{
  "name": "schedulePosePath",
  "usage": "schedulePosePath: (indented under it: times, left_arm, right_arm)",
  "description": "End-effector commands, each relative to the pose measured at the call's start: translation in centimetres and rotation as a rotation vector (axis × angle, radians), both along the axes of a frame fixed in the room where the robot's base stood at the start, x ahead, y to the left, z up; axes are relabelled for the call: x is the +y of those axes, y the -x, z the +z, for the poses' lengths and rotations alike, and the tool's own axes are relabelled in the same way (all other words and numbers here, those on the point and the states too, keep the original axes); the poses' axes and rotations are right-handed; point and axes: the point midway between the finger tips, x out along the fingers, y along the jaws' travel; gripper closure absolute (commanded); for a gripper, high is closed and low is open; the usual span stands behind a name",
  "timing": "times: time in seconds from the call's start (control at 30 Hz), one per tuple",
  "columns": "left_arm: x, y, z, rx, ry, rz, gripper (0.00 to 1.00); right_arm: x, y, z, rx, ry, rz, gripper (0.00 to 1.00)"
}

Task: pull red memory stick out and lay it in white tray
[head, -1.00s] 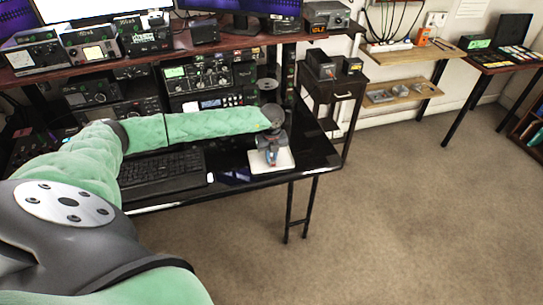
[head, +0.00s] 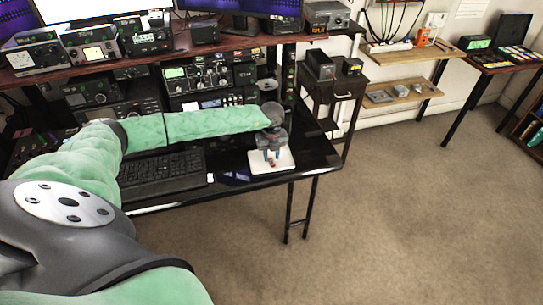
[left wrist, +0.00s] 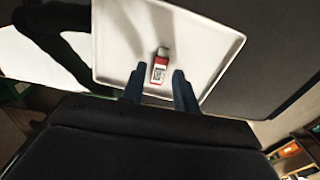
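The red memory stick (left wrist: 160,70), with a silver plug end and a pale label, lies in the white tray (left wrist: 205,35). In the head view the stick is a small red spot (head: 272,161) below the gripper, and the tray (head: 287,162) sits at the desk's right front corner. My left gripper (head: 271,154) points down over the tray. In the left wrist view its two dark blue fingertips (left wrist: 157,78) are apart, with the stick between and just beyond them and a gap on each side. My right gripper is not in view.
A black keyboard (head: 160,170) lies on the glossy black desk (head: 240,178) to the left. Radio gear (head: 205,75) and monitors stand behind on shelves. A dark side cart (head: 335,90) stands behind right. The carpeted floor to the right is open.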

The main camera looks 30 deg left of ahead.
Motion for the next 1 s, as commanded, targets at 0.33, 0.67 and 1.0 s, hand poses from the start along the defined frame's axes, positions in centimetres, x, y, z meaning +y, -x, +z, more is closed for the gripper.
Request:
schedulePosePath:
  times: [0.33,0.67,1.0]
  left_arm:
    - [0.0,0.0,1.2,0.000,0.000,0.000,0.70]
    - [0.0,0.0,1.9,0.001,-0.001,0.000,0.70]
    - [0.0,0.0,1.8,0.001,-0.001,0.000,0.45]
  right_arm:
    - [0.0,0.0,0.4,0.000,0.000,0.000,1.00]
    - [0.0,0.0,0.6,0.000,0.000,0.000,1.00]
    - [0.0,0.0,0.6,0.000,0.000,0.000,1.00]
